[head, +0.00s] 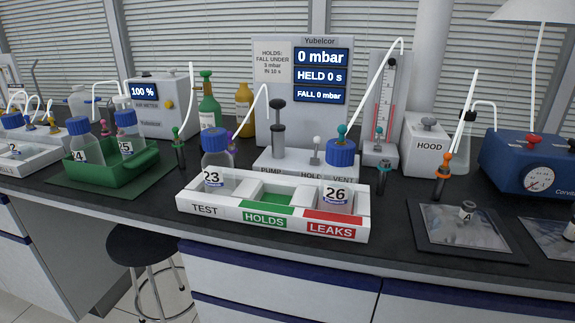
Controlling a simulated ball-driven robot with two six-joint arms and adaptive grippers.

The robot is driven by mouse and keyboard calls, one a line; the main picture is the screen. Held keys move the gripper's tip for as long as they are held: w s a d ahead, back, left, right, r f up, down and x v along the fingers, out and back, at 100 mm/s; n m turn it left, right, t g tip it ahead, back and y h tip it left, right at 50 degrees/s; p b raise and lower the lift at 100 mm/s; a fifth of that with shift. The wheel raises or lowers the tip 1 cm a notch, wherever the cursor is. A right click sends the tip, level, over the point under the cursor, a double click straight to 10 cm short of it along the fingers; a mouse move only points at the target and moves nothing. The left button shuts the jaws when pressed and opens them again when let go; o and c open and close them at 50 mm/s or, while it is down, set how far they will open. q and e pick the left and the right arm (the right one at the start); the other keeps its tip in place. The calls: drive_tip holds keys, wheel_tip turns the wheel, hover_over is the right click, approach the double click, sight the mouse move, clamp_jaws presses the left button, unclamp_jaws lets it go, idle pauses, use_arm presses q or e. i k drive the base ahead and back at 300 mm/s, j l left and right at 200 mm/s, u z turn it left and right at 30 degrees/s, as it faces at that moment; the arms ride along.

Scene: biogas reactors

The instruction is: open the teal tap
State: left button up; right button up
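A small teal knob (379,132), which looks like the teal tap, stands on the white base of the column gauge (386,100), right of the Yubelcor panel. It is too small to tell whether it is open or shut. A teal fitting (342,130) sits on the blue cap of bottle 26 (338,190). A white tube (379,72) rises from that fitting towards the gauge top. A dark post (383,178) with a teal band stands in front of the gauge. Neither of my grippers is in view.
Bottle 26 stands in the LEAKS end of the white tray (206,209), bottle 23 (214,180) in the TEST end; the green HOLDS slot between is empty. The panel (275,110) reads 0 mbar. An orange-topped post (443,178) and a dark mat (428,243) lie right.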

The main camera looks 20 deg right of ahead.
sight(379, 131)
drive_tip(key=z, duration=1.9)
drive_tip(key=i+l, duration=0.15)
drive_tip(key=i, duration=0.3)
